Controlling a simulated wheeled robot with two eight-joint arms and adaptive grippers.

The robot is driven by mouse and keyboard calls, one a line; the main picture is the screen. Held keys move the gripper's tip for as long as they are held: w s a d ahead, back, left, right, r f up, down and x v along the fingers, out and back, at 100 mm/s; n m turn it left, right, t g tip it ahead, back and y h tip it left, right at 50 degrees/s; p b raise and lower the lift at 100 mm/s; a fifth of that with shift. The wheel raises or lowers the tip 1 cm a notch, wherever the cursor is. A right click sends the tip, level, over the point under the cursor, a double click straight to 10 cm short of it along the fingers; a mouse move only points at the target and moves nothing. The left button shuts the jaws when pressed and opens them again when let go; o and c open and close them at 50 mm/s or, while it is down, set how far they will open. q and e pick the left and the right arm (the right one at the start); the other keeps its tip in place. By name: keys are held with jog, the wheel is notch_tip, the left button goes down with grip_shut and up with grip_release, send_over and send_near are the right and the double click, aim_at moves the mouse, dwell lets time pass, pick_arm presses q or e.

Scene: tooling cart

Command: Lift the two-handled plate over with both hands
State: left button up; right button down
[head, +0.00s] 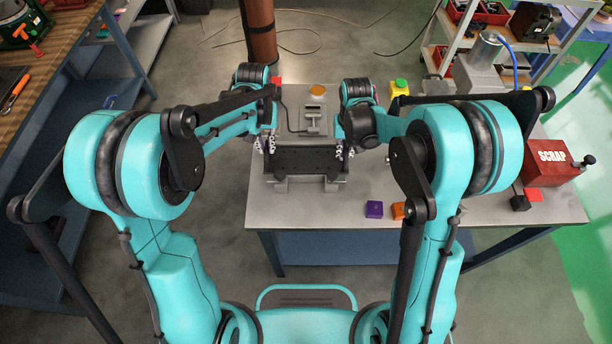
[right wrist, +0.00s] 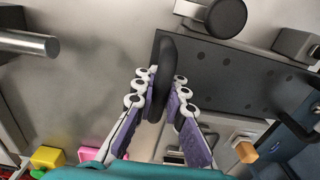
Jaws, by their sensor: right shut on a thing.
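The two-handled plate (head: 306,160) is a dark plate with small holes, lying across the near middle of the metal table. The right wrist view also shows the plate (right wrist: 225,78), with its black upright handle (right wrist: 164,75) between my purple-padded fingers. My right gripper (right wrist: 163,98) is shut on that handle. In the head view my right gripper (head: 344,150) is at the plate's right end. My left gripper (head: 266,147) is at the plate's left end; its finger gap is too small to make out. Grey blocks (head: 280,186) show beneath the plate's near edge. I cannot tell whether plate and blocks touch.
A grey device with an orange button (head: 317,91) stands behind the plate. Purple (head: 374,209) and orange (head: 398,211) blocks lie to the right near the front edge. A red SCRAP box (head: 551,163) stands far right.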

pick_arm(q)
jog(key=o, duration=0.4)
pick_arm(e)
jog(key=c, duration=1.5)
grip_release()
pick_arm(q)
jog(key=o, duration=0.5)
pick_arm(e)
jog(key=o, duration=0.5)
jog(key=shift+o, duration=0.2)
jog(key=shift+r, duration=0.1)
pick_arm(q)
jog(key=shift+r, duration=3.5)
pick_arm(e)
jog(key=shift+r, duration=3.45)
